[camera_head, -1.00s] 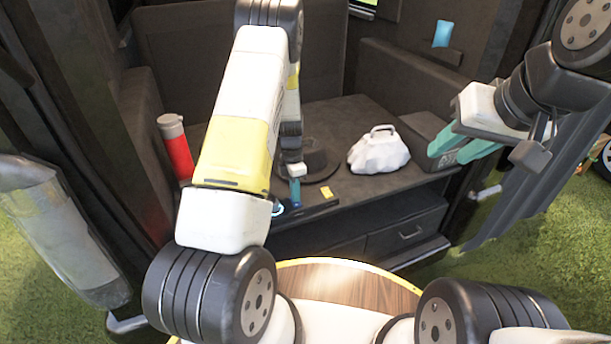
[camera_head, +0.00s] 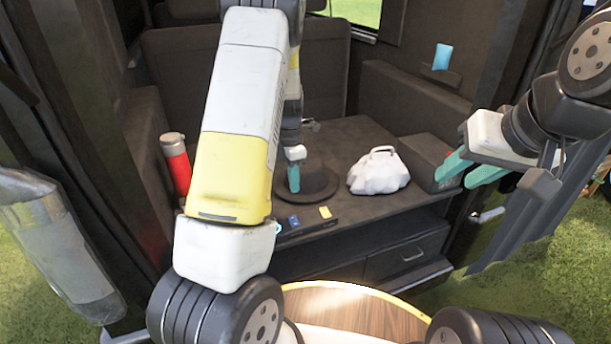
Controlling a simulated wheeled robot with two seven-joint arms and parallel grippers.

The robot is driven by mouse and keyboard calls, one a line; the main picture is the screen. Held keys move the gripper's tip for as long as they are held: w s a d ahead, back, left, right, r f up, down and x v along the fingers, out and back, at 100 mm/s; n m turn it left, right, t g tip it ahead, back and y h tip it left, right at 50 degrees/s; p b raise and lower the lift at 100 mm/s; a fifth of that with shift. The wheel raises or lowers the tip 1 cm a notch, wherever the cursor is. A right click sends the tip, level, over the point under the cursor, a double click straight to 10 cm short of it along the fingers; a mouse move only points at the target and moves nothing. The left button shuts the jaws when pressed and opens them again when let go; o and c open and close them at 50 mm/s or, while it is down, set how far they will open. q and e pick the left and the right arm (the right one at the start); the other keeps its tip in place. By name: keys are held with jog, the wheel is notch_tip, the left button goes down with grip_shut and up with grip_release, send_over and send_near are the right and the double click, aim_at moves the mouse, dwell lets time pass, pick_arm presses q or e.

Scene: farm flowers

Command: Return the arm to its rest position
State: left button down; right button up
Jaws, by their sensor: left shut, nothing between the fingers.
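My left arm (camera_head: 235,120) reaches forward over the dark shelf inside the vehicle. My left gripper (camera_head: 294,178) shows just right of the arm. It is shut, with its teal fingertips pointing down in front of a dark brimmed hat (camera_head: 318,182); nothing shows in it. I cannot tell its exact height above the shelf. My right gripper (camera_head: 466,174) is at the right, its teal fingers apart and empty, in front of a dark box (camera_head: 428,152).
A white bag (camera_head: 378,172) sits right of the hat. A red bottle (camera_head: 178,165) stands at the left, partly behind my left arm. Small blue (camera_head: 293,221) and yellow (camera_head: 325,212) items lie near the shelf's front edge. A drawer (camera_head: 402,258) is below.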

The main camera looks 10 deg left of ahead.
pick_arm(q)
jog(key=s+d+r+m+t+h, duration=0.1)
jog(key=s+r+m, duration=0.25)
jog(key=r, duration=0.25)
jog(key=s+d+r+m+t, duration=0.2)
jog(key=s+r+m, duration=0.1)
jog(key=r+m, duration=0.3)
jog(key=s+d+r+m+t+h, duration=0.1)
jog(key=s+r+m, duration=0.25)
jog(key=r, duration=0.35)
jog(key=s+r+m+t, duration=0.1)
jog(key=s+r+m, duration=0.2)
jog(key=s+m, duration=0.3)
jog(key=s+d+r+m+t, duration=0.1)
jog(key=s+r+m+t, duration=0.1)
jog(key=s+m, duration=0.4)
jog(key=shift+s+d+r+y, duration=0.3)
jog(key=shift+s+r, duration=0.55)
jog(key=shift+s, duration=0.3)
jog(key=shift+a, duration=0.15)
